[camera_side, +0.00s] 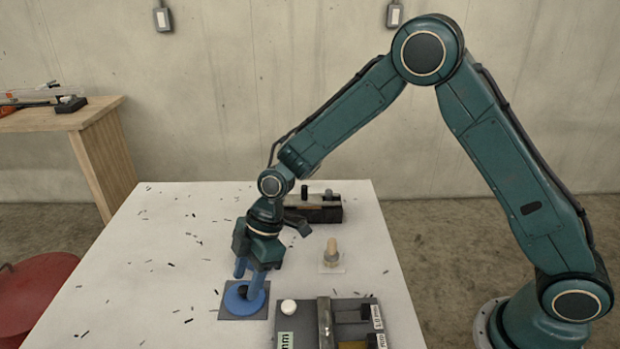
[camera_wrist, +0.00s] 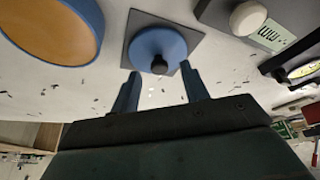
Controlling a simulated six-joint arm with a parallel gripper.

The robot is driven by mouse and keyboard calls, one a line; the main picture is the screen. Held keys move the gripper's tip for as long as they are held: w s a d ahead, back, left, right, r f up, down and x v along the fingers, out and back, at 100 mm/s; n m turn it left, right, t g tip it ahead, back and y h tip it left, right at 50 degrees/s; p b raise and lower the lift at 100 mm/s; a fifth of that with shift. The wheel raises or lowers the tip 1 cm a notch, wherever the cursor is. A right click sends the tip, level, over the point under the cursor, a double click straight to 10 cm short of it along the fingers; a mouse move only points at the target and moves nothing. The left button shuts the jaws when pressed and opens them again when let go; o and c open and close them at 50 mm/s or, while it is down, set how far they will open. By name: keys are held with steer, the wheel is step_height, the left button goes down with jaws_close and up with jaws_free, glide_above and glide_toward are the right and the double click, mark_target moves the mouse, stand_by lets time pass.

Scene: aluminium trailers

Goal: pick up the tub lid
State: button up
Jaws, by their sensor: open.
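The tub lid is a blue disc with a dark knob; it lies flat on a grey square pad (camera_side: 229,313) on the white table. The lid (camera_side: 233,302) shows beside my fingers in the side view and ahead of them in the wrist view (camera_wrist: 150,42). My gripper (camera_side: 247,286) points down at the lid with its blue fingers apart. In the wrist view, the knob (camera_wrist: 159,66) appears between the fingertips of my gripper (camera_wrist: 161,71). I cannot tell whether either finger touches it. A blue tub with an orange inside (camera_wrist: 50,32) shows at the upper left there.
A dark fixture with a white knob (camera_side: 289,307) and labels stands close to the right of the lid. A tan peg-like part (camera_side: 331,255) stands behind it. A dark block (camera_side: 318,210) sits further back. Small dark shavings litter the table; its left side is otherwise clear.

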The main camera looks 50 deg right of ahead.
steer(key=shift+x, duration=0.9)
jaws_close()
